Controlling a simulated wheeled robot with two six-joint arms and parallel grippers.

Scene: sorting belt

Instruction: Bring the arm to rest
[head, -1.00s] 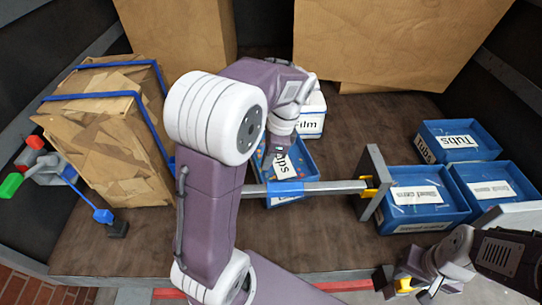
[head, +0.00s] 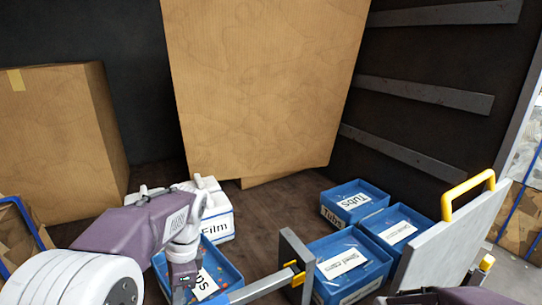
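My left arm (head: 125,230) comes in from the lower left, and its wrist bends down over the blue bin with a label ending in "ps" (head: 228,268). My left gripper (head: 183,284) points down at the near left part of this bin. Its fingertips are not clear, so I cannot tell whether it is open or holds anything. Small coloured pieces lie in the bin. My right gripper is not in view.
A white "Film" bin (head: 218,222) stands behind. A grey bar (head: 262,287) with an upright plate (head: 296,262) lies between. A grey panel with a yellow handle (head: 447,240) blocks the right. Cardboard (head: 255,90) stands behind.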

